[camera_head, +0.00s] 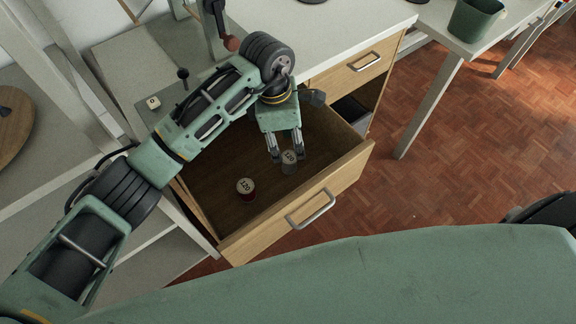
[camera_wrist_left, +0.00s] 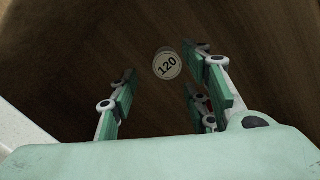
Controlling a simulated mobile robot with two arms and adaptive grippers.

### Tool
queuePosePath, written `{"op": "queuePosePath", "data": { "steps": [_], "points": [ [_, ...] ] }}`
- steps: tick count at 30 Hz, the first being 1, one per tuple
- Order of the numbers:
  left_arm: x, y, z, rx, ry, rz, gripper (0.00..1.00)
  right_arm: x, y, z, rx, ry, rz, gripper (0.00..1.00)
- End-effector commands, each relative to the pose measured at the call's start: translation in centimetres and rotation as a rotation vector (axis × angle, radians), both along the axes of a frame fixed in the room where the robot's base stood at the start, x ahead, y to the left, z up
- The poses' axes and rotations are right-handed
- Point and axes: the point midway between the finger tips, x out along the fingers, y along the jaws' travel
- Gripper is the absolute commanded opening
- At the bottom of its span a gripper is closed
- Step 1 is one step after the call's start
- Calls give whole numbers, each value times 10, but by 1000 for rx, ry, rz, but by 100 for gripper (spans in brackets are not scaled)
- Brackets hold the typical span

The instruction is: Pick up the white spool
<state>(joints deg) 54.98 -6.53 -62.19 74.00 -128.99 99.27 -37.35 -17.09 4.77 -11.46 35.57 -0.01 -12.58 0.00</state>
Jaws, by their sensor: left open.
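My right gripper is not in view.
A white worktop (camera_head: 330,38) lies behind. A green bin (camera_head: 475,20) stands on another table.

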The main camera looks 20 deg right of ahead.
Motion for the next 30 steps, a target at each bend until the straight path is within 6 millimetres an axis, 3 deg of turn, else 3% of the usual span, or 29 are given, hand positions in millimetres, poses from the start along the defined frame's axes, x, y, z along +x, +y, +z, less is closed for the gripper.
{"op": "queuePosePath", "data": {
  "steps": [11, 18, 28, 30],
  "points": [
    [-2, 0, -35, 16, -1, -1, 44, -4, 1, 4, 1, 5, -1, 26],
    [-5, -3, -70, 16, -2, 1, 44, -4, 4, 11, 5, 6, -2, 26],
    [-5, -4, -80, 15, -6, -1, 44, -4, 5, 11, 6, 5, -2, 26],
    [-5, -4, -80, 15, -6, -1, 39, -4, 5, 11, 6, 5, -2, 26]
  ]
}}
